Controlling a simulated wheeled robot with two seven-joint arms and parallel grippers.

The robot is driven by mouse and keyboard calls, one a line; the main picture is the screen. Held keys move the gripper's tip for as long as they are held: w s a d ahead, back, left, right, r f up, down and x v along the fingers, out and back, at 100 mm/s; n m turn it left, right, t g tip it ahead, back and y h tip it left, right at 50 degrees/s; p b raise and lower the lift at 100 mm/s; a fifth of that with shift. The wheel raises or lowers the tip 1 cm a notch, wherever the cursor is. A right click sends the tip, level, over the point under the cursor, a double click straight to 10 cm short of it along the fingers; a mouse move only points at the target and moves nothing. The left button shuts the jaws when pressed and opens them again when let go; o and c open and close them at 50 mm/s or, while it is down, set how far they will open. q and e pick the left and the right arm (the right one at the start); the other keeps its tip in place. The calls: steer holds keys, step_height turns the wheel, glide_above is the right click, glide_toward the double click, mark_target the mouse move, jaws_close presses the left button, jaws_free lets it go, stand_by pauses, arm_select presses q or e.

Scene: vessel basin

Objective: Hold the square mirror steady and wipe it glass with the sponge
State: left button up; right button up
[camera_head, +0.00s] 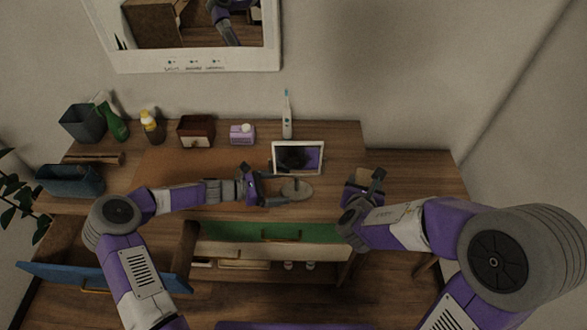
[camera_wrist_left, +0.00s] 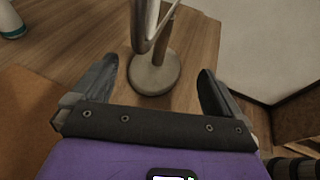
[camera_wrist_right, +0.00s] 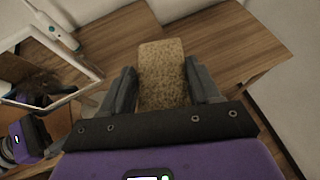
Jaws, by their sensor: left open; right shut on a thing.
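The square mirror (camera_head: 298,146) with a pale frame stands tilted on a round-based stand on the wooden table; its base (camera_head: 300,187) shows in front of it. My left gripper (camera_head: 278,189) is open at the stand. In the left wrist view the post and round base (camera_wrist_left: 154,76) appear between the spread fingers (camera_wrist_left: 157,68), with gaps on both sides. My right gripper (camera_wrist_right: 162,85) is shut on a tan speckled sponge (camera_wrist_right: 162,62), held to the right of the mirror. The mirror's frame (camera_wrist_right: 62,45) also shows at the left of the right wrist view.
An electric toothbrush (camera_head: 287,118) stands behind the mirror. A purple-white box (camera_head: 242,134), a brown box (camera_head: 196,131), bottles (camera_head: 152,128) and a dark bin (camera_head: 83,124) line the back left. A green drawer (camera_head: 250,231) is open in front. The table's right side (camera_head: 420,170) is clear.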

mark_target(294, 190)
arm_select(q)
steer(key=shift+b+x, duration=0.9)
steer(key=shift+x, duration=2.05)
arm_select(e)
steer(key=shift+w+f, duration=0.1)
steer(key=shift+f, duration=1)
arm_select(q)
steer(key=c, duration=1.8)
